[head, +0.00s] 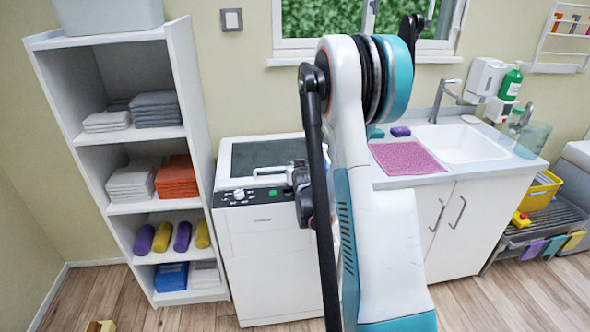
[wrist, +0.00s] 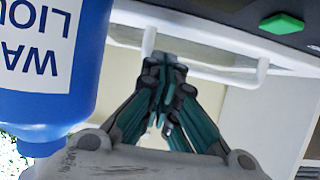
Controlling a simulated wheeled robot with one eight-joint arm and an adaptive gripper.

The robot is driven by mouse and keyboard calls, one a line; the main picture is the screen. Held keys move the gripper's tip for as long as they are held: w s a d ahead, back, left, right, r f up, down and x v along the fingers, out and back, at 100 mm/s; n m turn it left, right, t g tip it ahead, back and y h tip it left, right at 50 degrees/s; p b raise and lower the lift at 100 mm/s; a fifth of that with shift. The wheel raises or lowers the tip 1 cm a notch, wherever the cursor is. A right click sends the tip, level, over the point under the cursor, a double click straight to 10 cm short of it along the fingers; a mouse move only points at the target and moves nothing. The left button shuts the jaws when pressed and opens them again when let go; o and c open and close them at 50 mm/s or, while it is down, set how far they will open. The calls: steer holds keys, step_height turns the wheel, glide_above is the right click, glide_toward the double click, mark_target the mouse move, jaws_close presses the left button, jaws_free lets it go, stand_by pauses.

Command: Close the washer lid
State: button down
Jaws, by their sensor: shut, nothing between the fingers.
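The white washer (head: 268,255) stands between the shelf and the sink counter in the head view. Its lid (head: 262,155) has a dark panel in a pale frame and looks nearly flat; I cannot tell whether it is fully shut. A pale bar handle (head: 268,172) sits at the lid's front, above the control strip. In the wrist view, my gripper (wrist: 165,75) is shut and empty, its fingertips at the white handle (wrist: 215,72). I cannot tell whether they touch it.
A blue bottle (wrist: 50,65) with an upside-down label is close beside my gripper in the wrist view. An open shelf (head: 110,195) stands left of the washer, and a sink counter (head: 405,180) right.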

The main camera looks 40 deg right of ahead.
stand_by(0.3)
steer(key=s+a+p, duration=0.2)
steer(key=s+a, duration=0.3)
steer(key=s, duration=0.3)
steer(key=shift+r, duration=0.3)
